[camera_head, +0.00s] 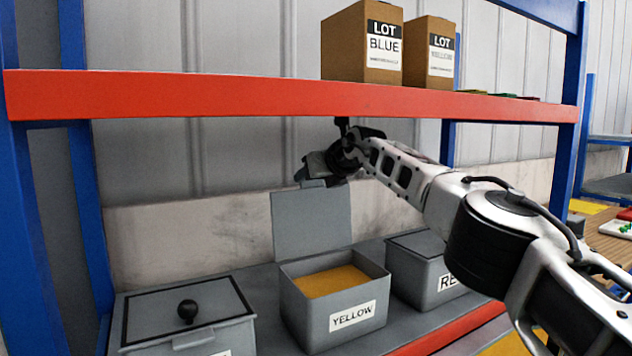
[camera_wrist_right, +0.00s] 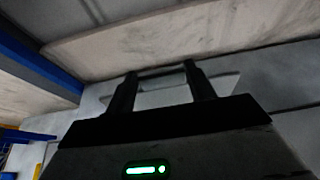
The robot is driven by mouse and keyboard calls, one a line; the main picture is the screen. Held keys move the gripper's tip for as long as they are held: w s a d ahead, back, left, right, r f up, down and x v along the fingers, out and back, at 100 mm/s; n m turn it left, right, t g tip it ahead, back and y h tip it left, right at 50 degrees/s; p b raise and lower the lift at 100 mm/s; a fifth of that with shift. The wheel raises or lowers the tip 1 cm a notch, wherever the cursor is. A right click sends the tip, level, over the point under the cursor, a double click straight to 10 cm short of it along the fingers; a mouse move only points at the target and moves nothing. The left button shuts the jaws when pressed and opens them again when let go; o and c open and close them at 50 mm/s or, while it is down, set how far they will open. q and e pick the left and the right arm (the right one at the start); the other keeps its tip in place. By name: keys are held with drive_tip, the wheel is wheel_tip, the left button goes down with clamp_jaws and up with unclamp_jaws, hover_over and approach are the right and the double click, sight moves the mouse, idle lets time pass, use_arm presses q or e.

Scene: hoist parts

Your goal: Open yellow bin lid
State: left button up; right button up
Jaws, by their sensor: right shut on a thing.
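The grey YELLOW bin (camera_head: 335,310) stands in the middle of the lower shelf, and its yellow-orange contents (camera_head: 330,281) show through the open top. Its grey lid (camera_head: 312,226) stands roughly upright at the bin's back edge. My right gripper (camera_head: 314,183) is at the lid's top edge, shut on the lid; the arm comes in from the right. In the right wrist view, the right gripper's fingers (camera_wrist_right: 162,77) are dark, with a pale part of the lid (camera_wrist_right: 165,92) between and beside them. My left gripper is not in view.
A closed grey bin (camera_head: 187,312) with a black knob stands to the left, and the RED bin (camera_head: 420,268) to the right. A red-edged upper shelf (camera_head: 250,97) with LOT boxes (camera_head: 365,45) runs above my right gripper. A blue post (camera_head: 35,200) is at left.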

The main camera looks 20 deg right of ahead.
drive_tip(key=shift+w+a+r, duration=0.1)
drive_tip(key=shift+w+r, duration=0.05)
drive_tip(key=shift+r, duration=0.2)
drive_tip(key=o, duration=1.4)
drive_tip(key=shift+f, duration=0.1)
